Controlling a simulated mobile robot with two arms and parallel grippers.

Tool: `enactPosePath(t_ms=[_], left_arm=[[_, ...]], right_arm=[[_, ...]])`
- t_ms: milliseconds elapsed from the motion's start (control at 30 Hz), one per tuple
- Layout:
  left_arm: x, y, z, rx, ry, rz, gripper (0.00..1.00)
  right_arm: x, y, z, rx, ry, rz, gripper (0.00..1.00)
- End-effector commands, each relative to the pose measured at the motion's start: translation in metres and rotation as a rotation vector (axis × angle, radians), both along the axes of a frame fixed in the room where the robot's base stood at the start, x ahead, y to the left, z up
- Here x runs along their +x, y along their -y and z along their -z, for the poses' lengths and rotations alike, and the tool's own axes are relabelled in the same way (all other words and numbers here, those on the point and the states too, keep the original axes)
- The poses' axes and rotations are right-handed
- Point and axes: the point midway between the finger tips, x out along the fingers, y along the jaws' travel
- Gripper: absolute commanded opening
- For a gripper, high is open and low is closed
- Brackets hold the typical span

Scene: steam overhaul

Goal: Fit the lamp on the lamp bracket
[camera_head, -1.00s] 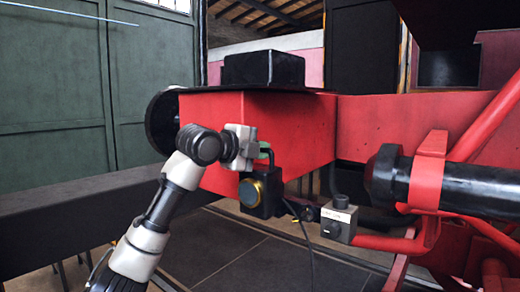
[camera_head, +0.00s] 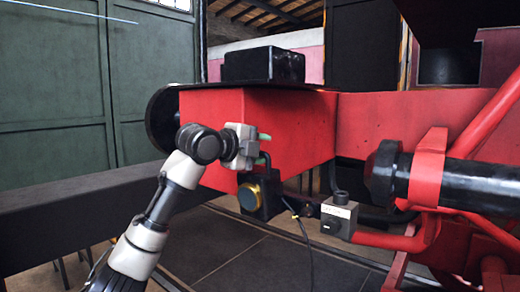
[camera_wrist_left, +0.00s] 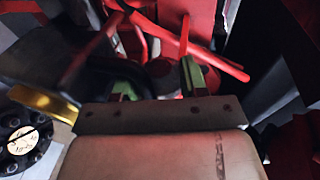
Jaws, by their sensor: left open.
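The lamp (camera_head: 270,193), a black box with a brass-rimmed round front and a dark handle on top, is at the lower front corner of the red beam, slightly tilted. The bracket cannot be made out behind it, so I cannot tell whether the lamp is seated. My left gripper (camera_head: 262,147) is open just above the lamp, with green fingertips near its handle. In the left wrist view the open fingers (camera_wrist_left: 157,82) show, with the lamp's dark body and brass rim (camera_wrist_left: 42,102) at the left. My right gripper is not in view.
The red beam (camera_head: 285,120) stands close behind my left gripper, with a round black buffer (camera_head: 162,118) at its left. A grey box (camera_head: 338,218) with pipes and a hanging cable (camera_head: 308,245) are right of the lamp. The floor below is mostly clear.

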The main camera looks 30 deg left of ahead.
Motion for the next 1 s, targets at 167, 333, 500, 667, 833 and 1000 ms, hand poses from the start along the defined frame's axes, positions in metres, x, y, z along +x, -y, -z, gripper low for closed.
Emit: enactPosePath(t_ms=[167, 333, 500, 667, 833, 1000], left_arm=[[-0.004, -0.001, 0.002, 0.001, -0.004, -0.001, 0.43], [-0.028, -0.007, -0.001, 0.003, 0.001, -0.002, 0.43], [-0.063, -0.014, -0.009, 0.003, 0.003, -0.003, 0.43], [-0.088, -0.020, -0.015, 0.002, 0.002, -0.003, 0.43], [-0.102, -0.022, -0.020, 0.001, 0.001, -0.001, 0.43], [-0.105, -0.022, -0.021, 0.000, 0.000, 0.000, 0.43]], right_arm=[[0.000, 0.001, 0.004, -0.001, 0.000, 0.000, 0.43], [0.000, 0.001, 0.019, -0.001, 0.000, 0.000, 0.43], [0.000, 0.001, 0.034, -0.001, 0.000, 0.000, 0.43], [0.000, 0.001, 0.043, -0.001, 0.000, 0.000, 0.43], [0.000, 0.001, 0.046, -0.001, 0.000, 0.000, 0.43], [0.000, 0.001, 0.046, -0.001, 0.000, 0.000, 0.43]])
